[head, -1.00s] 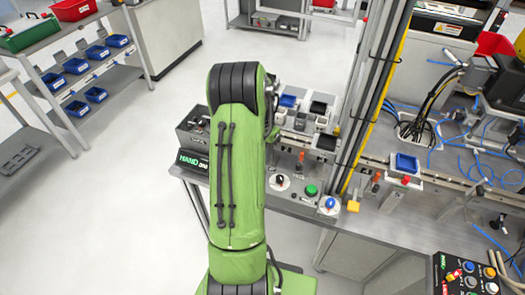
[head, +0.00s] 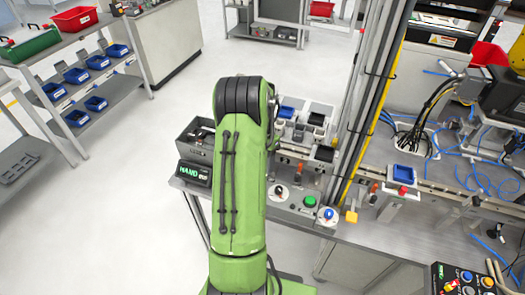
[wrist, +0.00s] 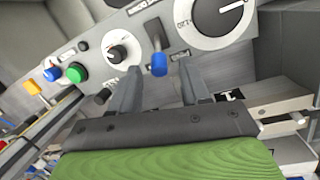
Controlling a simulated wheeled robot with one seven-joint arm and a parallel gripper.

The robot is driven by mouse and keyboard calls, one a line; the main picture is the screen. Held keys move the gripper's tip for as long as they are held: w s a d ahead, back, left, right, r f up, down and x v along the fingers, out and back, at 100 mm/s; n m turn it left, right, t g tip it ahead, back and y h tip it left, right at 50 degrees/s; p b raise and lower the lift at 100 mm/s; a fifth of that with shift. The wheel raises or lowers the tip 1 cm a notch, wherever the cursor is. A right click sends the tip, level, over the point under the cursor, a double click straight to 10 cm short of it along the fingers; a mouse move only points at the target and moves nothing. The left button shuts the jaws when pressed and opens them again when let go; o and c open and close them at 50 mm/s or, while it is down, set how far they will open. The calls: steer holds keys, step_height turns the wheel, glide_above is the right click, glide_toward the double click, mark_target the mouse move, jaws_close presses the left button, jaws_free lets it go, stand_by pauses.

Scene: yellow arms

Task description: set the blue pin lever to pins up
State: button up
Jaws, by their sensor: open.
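In the wrist view a lever with a blue grip (wrist: 159,64) and a dark shaft comes out of a grey panel (wrist: 180,35). The grip hangs toward my gripper (wrist: 159,78). My gripper is open, one finger on either side of the blue grip, with a gap visible on both sides. A label above the lever is upside down and only partly legible. In the head view my green arm hides the lever and the gripper.
Near the lever are a large white dial (wrist: 215,15), a smaller dial (wrist: 118,53), a green button (wrist: 76,72) and a blue knob (wrist: 52,74). In the head view a display box (head: 194,174) stands left of my arm. Open floor (head: 120,215) lies to the left.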

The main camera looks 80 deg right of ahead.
steer(key=p+v, duration=0.2)
steer(key=v, duration=1.3)
